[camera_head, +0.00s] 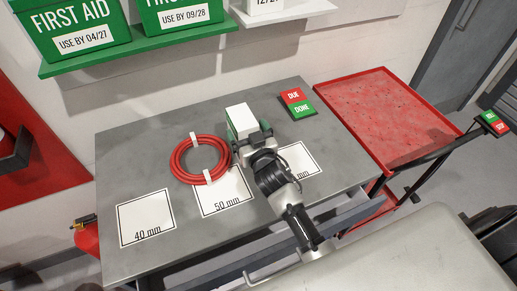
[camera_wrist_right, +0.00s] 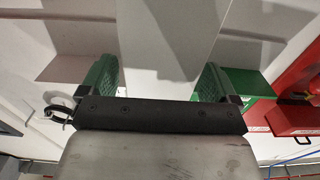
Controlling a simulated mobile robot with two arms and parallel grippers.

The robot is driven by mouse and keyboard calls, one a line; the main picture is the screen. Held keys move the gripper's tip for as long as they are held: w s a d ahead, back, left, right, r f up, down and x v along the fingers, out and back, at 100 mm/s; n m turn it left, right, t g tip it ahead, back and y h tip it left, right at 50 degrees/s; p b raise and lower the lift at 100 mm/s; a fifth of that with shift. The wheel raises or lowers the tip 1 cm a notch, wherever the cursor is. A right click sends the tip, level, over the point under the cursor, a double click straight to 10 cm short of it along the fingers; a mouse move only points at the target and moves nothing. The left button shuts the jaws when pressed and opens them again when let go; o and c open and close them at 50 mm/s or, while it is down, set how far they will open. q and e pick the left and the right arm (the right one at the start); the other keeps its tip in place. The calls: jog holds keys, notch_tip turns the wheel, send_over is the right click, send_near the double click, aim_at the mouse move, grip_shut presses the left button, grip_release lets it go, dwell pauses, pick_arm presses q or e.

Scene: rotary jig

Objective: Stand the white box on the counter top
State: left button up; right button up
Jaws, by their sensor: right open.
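The white box (camera_head: 239,115) is at the middle of the grey counter top (camera_head: 125,165), behind the 50 mm card. Its pale top shows in the head view; its lower part is hidden by my right gripper (camera_head: 244,135). The gripper has green finger pads and is open, with the box seemingly between the fingers. In the right wrist view the open fingers (camera_wrist_right: 157,80) stand apart, with a pale surface between them. I cannot tell whether the box touches the counter or a finger. My left gripper is not in view.
A red hose coil (camera_head: 185,148) lies just left of the gripper. A green shelf (camera_head: 110,56) holds first aid boxes above. A red tray (camera_head: 385,115) stands right.

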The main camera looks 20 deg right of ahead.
jog(key=s+b, duration=0.1)
jog(key=s, duration=0.9)
jog(key=shift+d, duration=0.15)
jog(key=shift+s, duration=0.1)
